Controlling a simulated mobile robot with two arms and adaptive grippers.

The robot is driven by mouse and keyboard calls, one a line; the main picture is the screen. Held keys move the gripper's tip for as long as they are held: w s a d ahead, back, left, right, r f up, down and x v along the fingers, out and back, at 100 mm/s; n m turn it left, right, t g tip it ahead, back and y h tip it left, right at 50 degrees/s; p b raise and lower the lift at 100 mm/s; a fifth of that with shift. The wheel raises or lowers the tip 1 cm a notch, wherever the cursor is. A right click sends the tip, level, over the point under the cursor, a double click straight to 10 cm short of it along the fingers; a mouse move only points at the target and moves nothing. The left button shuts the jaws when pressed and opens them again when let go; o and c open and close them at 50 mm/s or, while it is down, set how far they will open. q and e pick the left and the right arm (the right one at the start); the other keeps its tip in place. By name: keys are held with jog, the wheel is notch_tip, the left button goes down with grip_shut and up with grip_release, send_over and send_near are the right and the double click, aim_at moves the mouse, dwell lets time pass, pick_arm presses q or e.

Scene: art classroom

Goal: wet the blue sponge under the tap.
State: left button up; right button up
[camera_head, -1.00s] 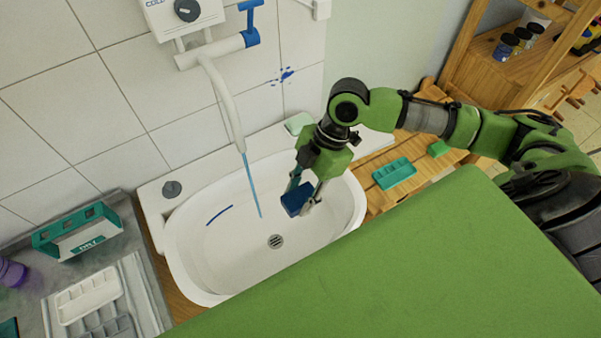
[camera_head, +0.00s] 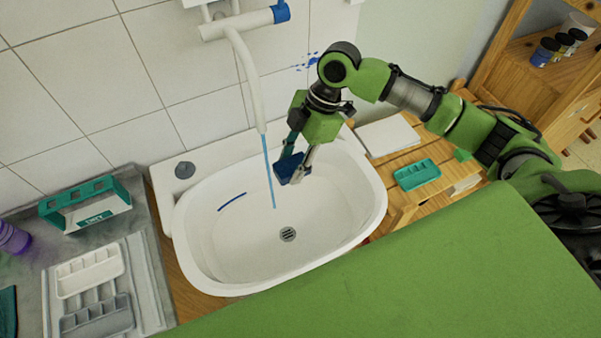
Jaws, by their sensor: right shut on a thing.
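The blue sponge (camera_head: 291,168) is dark blue and held over the white sink basin (camera_head: 210,262). My right gripper (camera_head: 294,162) is shut on it, coming in from the right. The white tap (camera_head: 248,75) hangs from the wall above the basin, and a thin blue stream of water (camera_head: 269,170) runs from its spout towards the drain (camera_head: 288,234). The sponge is just right of the stream; a small gap seems to separate them, though depth is hard to judge. My left gripper is out of view.
A teal tray (camera_head: 417,175) lies on the wooden slatted stand right of the sink. A teal box (camera_head: 85,206) and two paint palettes, white (camera_head: 89,272) and grey (camera_head: 97,318), are at the left. A green surface (camera_head: 400,270) fills the foreground. A wooden shelf (camera_head: 520,85) stands at the right.

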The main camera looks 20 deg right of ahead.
jog(key=shift+w+a+f, duration=0.2)
jog(key=shift+w+f, duration=0.05)
jog(key=shift+w, duration=0.3)
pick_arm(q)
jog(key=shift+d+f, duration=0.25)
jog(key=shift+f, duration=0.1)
pick_arm(e)
jog(key=shift+w+a+f, duration=0.1)
jog(key=shift+w+a, duration=0.1)
jog(key=shift+w, duration=0.5)
jog(key=shift+w+a+f, duration=0.1)
jog(key=shift+w+a, duration=0.05)
jog(key=shift+w, duration=0.5)
jog(key=shift+w+a+f, duration=0.1)
jog(key=shift+w+a, duration=0.1)
jog(key=shift+w, duration=0.5)
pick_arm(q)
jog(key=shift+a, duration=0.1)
pick_arm(e)
jog(key=shift+s, duration=0.1)
